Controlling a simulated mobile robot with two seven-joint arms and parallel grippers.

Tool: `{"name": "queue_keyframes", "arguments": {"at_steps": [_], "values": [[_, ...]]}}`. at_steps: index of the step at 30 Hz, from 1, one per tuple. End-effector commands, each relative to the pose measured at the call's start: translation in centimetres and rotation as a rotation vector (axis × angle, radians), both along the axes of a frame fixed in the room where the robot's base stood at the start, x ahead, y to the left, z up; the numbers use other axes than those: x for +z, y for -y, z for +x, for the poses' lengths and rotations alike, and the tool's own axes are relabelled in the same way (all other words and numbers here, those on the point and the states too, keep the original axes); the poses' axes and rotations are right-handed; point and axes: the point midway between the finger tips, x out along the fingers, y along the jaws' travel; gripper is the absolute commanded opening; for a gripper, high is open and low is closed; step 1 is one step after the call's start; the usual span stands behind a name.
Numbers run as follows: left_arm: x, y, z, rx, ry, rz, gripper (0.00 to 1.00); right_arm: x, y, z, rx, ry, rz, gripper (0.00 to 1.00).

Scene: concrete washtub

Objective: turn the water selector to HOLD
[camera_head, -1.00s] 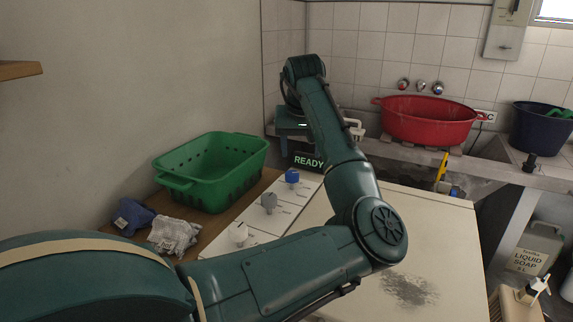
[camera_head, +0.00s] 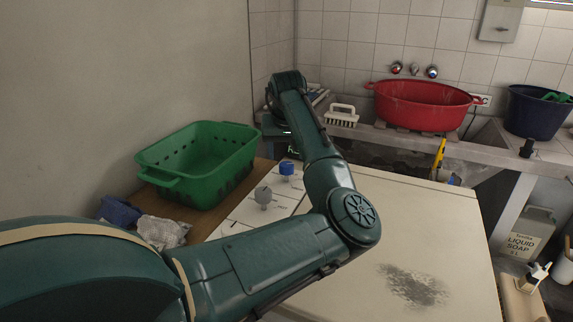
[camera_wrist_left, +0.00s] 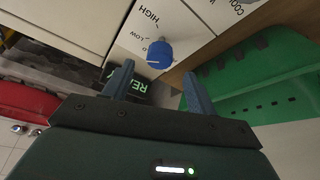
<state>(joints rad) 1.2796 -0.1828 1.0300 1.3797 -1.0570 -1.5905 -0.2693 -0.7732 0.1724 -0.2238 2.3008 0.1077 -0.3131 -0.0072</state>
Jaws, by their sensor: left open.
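A blue knob (camera_head: 287,168) sits on the white control panel (camera_head: 240,212) of the washing machine. In the left wrist view the blue knob (camera_wrist_left: 160,54) has the words HIGH and LOW printed beside it; I cannot make out HOLD. My left gripper (camera_wrist_left: 157,80) is open and empty, its two fingers either side of the knob's line in that view but apart from it. In the head view the gripper's body is beyond the knob, over the display, and its fingertips are hidden. A grey knob (camera_head: 263,198) sits nearer on the panel. My right gripper is out of view.
A green basket (camera_head: 200,165) stands left of the panel, with cloths (camera_head: 160,232) in front of it. A display (camera_wrist_left: 140,88) with green letters is close to my fingers. The machine top (camera_head: 420,240) is clear.

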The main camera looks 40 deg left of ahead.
Motion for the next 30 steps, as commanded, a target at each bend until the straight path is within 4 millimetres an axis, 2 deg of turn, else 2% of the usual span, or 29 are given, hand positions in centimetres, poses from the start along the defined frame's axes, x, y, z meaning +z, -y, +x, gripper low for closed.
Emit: {"name": "queue_keyframes", "arguments": {"at_steps": [1, 3, 9, 20, 30], "values": [[-1.1, -0.3, 0.3, -0.001, -0.002, -0.002, 0.57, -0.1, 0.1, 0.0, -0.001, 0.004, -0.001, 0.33], [-2.2, -0.6, 0.6, -0.001, -0.001, -0.002, 0.57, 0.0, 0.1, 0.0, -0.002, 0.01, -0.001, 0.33], [-4.2, -1.2, 1.3, 0.0, 0.0, 0.0, 0.57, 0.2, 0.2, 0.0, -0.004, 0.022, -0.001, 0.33], [-4.7, -1.3, 1.4, 0.0, 0.001, 0.001, 0.57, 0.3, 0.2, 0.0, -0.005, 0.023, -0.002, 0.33], [-4.7, -1.3, 1.4, 0.0, 0.0, 0.0, 0.31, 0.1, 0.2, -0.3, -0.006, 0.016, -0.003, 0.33]]}}
